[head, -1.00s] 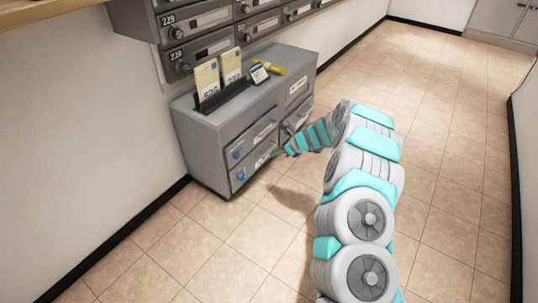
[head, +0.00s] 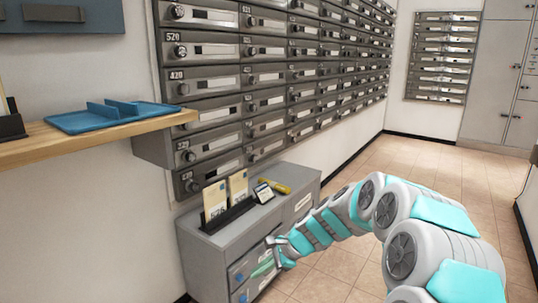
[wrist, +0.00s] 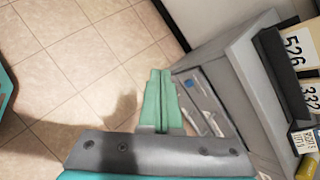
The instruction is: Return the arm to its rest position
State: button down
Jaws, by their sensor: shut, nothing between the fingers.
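My gripper (head: 264,267) is at the front of the low grey cabinet (head: 205,260), beside its drawer fronts. In the wrist view my gripper (wrist: 160,74) shows its two green fingers pressed together with nothing between them. My arm extends from the lower right of the head view toward the cabinet, bent at several joints. In the wrist view the cabinet (wrist: 228,70) lies just right of the fingers, and I cannot tell whether they touch it.
On the cabinet stand numbered cards (head: 215,199) in a black holder, a small device (head: 263,192) and a yellow object (head: 275,186). Mailboxes (head: 300,80) line the wall above. A wooden shelf (head: 90,145) with a blue tray (head: 110,115) juts out at left. The tiled floor (head: 420,165) behind is clear.

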jog(key=s+d+r+n+g+h, duration=0.1)
jog(key=s+r+n, duration=0.2)
jog(key=s, duration=0.3)
jog(key=s+d+r+n+h+p, duration=0.1)
jog(key=s+d+r+n, duration=0.1)
jog(key=s, duration=0.5)
jog(key=s+d+r+n+g+h, duration=0.1)
jog(key=s+r+n, duration=0.2)
jog(key=s, duration=0.3)
jog(key=s+d+n+h+p, duration=0.1)
jog(key=s+d+n+h, duration=0.1)
jog(key=s+d, duration=0.5)
jog(key=s+d+r+n+g+h+p, duration=0.1)
jog(key=s+d+n+h, duration=0.2)
jog(key=s, duration=1.2)
jog(key=d+n, duration=0.1)
jog(key=d, duration=0.2)
jog(key=shift+d+r, duration=0.25)
jog(key=shift+d, duration=0.15)
